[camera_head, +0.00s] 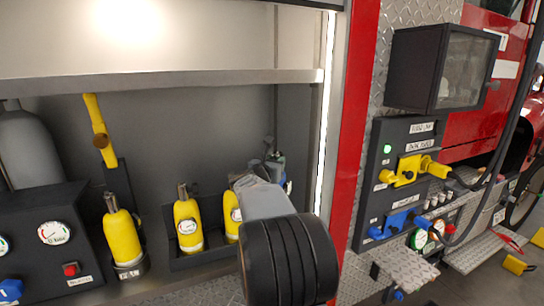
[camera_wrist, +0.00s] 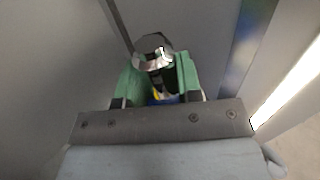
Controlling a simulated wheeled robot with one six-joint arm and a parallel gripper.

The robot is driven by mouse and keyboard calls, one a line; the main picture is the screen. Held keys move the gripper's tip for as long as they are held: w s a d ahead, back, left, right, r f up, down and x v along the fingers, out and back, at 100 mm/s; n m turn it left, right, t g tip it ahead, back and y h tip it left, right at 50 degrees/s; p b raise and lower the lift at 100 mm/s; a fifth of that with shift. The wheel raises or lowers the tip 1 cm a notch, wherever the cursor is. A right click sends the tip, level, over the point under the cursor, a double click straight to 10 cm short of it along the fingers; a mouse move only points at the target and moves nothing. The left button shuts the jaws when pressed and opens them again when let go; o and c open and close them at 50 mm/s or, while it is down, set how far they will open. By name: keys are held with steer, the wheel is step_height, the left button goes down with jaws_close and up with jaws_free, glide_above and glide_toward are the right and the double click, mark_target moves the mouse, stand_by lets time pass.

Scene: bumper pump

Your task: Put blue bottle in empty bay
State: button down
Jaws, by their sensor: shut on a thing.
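In the wrist view my gripper (camera_wrist: 158,78) has its green fingers on either side of a silver valve top (camera_wrist: 152,52). A small patch of blue, the blue bottle (camera_wrist: 161,101), shows below the valve between the fingers, with a bit of yellow beside it. My gripper is shut on the bottle. In the head view my gripper (camera_head: 276,164) is at the right end of the compartment, and my arm hides most of the bottle. A dark rack (camera_head: 172,264) holds yellow bottles (camera_head: 187,224). The empty bay cannot be made out; my arm covers the rack's right side.
Another yellow bottle (camera_head: 122,242) stands left of the rack, beside a dark gauge panel (camera_head: 58,262). A yellow-handled tool (camera_head: 100,132) stands behind it. A shelf (camera_head: 160,83) runs above. A lit post and red frame (camera_head: 352,130) bound the compartment at right.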

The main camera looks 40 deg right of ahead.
steer(key=shift+w+d+f, duration=0.2)
steer(key=shift+d+f, duration=0.25)
steer(key=shift+d, duration=0.1)
steer(key=shift+w+d+f, duration=0.1)
steer(key=shift+d+f, duration=0.05)
steer(key=shift+f, duration=0.8)
steer(key=shift+w+d+f, duration=0.1)
steer(key=shift+f, duration=1)
steer(key=c, duration=0.8)
jaws_free()
steer(key=shift+f, duration=0.15)
